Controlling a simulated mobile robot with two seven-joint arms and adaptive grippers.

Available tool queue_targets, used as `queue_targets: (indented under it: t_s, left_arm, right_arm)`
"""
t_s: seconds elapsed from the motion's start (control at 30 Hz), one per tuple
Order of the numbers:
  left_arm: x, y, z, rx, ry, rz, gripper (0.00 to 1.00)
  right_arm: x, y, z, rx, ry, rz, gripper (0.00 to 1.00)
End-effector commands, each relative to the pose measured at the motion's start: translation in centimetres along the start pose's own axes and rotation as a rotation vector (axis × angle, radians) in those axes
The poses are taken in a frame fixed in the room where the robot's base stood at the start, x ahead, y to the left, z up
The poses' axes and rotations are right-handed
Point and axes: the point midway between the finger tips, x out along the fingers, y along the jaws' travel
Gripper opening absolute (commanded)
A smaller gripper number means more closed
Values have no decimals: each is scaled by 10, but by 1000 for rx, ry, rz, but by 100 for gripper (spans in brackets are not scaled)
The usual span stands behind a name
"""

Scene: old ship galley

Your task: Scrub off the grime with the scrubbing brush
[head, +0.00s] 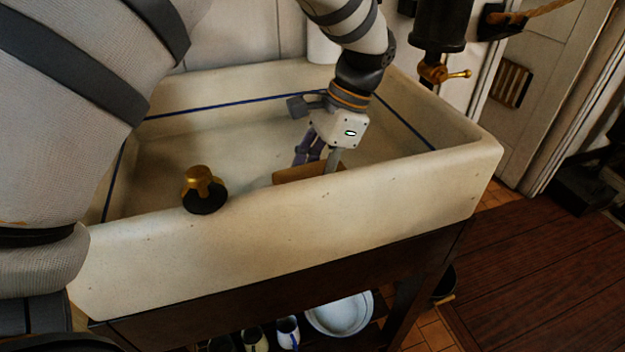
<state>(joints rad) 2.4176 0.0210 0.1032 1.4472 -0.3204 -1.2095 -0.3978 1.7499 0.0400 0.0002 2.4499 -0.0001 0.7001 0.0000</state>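My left gripper (318,160) reaches down into the cream sink (330,225), close behind its front wall. Its fingers are closed about a light brown wooden block, which looks like the scrubbing brush (290,174). The brush lies low in the sink, and its lower part is hidden behind the front rim. I cannot see its bristles or tell whether they touch the sink floor. I cannot make out a distinct patch of grime; the visible basin is only dull and shaded. My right gripper is not in view.
A brass knob on a black base (203,188) stands at the sink's front rim, left of the brush. A brass tap (442,73) hangs beyond the back right. Below the sink are a white basin (340,314) and mugs (288,333).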

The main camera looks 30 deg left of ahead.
Motion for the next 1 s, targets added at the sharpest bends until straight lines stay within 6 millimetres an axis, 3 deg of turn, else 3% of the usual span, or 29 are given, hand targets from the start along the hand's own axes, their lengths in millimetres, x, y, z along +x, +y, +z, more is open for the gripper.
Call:
queue_targets:
  t_s: [0.5,1.0]
  left_arm:
    - [-40,5,24,-3,1,1,5]
    - [-43,6,26,-3,0,1,5]
  right_arm:
    - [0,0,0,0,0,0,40]
    - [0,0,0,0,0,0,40]
